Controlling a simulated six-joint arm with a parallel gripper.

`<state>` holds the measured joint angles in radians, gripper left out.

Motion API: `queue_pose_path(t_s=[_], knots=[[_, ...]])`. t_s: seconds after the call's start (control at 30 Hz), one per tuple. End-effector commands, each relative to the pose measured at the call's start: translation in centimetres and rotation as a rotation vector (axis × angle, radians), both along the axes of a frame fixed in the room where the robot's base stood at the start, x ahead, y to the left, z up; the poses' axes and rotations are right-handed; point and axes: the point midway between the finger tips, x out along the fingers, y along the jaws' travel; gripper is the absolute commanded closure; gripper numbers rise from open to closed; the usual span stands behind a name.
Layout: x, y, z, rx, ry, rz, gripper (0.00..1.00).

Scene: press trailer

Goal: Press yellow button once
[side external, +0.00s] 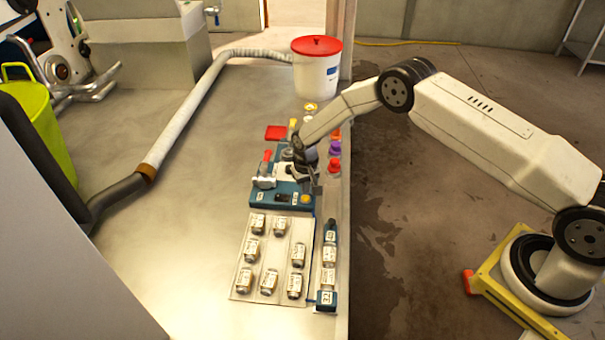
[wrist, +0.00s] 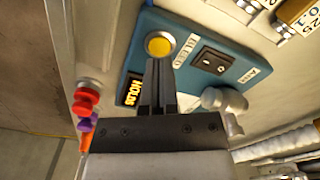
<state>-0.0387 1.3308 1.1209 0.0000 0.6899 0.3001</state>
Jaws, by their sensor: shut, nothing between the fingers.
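The yellow button (side external: 306,199) is a round button at the front right of the blue control panel (side external: 262,200). In the wrist view the yellow button (wrist: 159,43) has a silver ring and sits near the panel's corner. My gripper (side external: 314,187) is over the panel's right side, close to the button. In the wrist view my gripper (wrist: 159,64) is shut and empty. Its fingertips lie just below the button in that picture, over the panel (wrist: 185,78). I cannot tell whether they touch the panel or button.
A black rocker switch (wrist: 212,59) and a lit display (wrist: 132,92) are beside the button. Red (wrist: 87,92) and purple knobs stand along the bench edge. A tray of vials (side external: 240,290) lies in front of the panel. A red-lidded bucket (side external: 316,75) stands behind.

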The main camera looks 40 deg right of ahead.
Motion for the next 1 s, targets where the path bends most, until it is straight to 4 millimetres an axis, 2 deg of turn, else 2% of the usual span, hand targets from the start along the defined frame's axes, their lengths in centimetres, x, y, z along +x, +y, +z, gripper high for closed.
queue_pose_path(t_s=[0.37, 1.0], knots=[[0.0, 0.0, -0.1, 0.000, 0.000, 0.000, 1.00], [0.0, 0.0, -1.8, 0.000, 0.000, 0.000, 1.00]])
